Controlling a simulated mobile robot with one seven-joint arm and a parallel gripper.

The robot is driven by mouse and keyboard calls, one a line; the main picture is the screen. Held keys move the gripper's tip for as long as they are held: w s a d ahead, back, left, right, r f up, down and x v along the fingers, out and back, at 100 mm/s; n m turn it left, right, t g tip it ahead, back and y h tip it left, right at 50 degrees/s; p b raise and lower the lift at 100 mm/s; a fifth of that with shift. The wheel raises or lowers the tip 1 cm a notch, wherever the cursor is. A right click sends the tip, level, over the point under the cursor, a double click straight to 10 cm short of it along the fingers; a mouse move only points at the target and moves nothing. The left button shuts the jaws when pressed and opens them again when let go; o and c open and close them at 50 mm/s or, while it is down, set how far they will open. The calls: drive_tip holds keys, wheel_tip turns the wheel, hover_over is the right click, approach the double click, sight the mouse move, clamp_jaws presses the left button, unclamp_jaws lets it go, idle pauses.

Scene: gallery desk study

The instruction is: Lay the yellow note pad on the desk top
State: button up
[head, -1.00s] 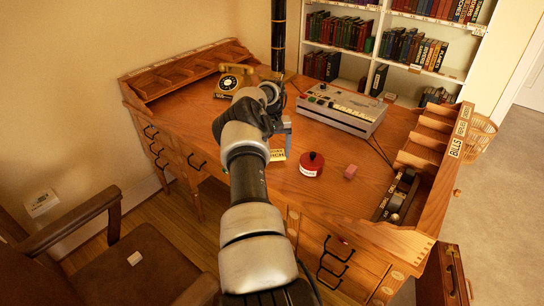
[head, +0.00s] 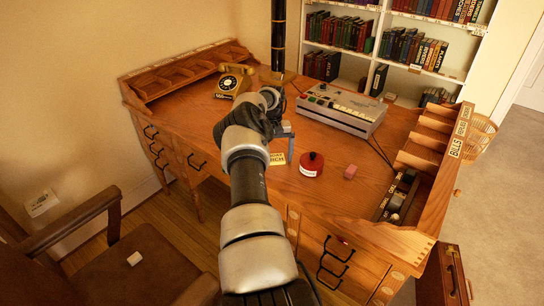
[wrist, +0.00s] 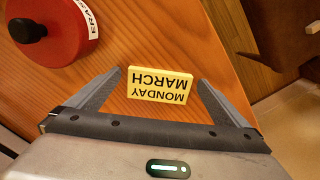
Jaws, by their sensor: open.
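The yellow note pad (wrist: 160,85), printed MONDAY MARCH, rests on the wooden desk top (wrist: 150,30) near the desk's edge. In the head view the pad (head: 277,159) shows just below my gripper (head: 286,138), partly cut off by my arm. In the wrist view my gripper (wrist: 160,78) is open, with one finger on each side of the pad. Gaps show between the fingers and the pad, so nothing is held.
A round red tin (head: 311,165) with a black knob and a pink block (head: 351,171) lie right of the pad. A grey machine (head: 342,109) and gold telephone (head: 234,80) stand farther back. Pigeonholes (head: 433,135) line the right side.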

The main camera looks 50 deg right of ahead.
wheel_tip(320, 180, up, 12)
idle(0.4)
drive_tip(key=shift+r, duration=0.15)
